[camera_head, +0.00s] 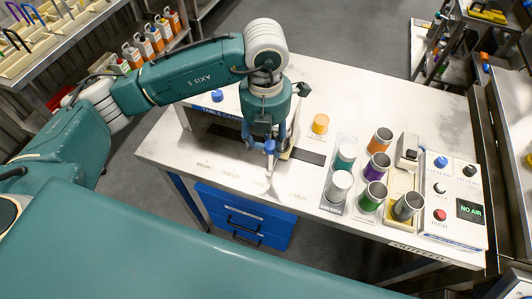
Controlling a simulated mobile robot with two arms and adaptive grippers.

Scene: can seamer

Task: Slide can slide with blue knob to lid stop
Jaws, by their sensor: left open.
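My left gripper (269,165) hangs down over the white worktop in front of the can seamer, near its blue sign (222,115). It is open, and its fingers are small and partly overlap each other here. A blue part shows at the fingers; I cannot tell whether it is the slide's knob or part of the gripper. Another blue knob (217,95) stands behind the sign, left of my wrist. The can slide and lid stop cannot be made out; my arm and gripper cover much of the machine. My right gripper is not in view.
Several cans stand at the right, including an orange one (380,140) and a purple one (375,168). A control panel (450,190) with knobs and a "NO AIR" display (470,210) is beyond them. An orange cap (320,124) is nearer the gripper. The worktop's front left (190,150) is clear.

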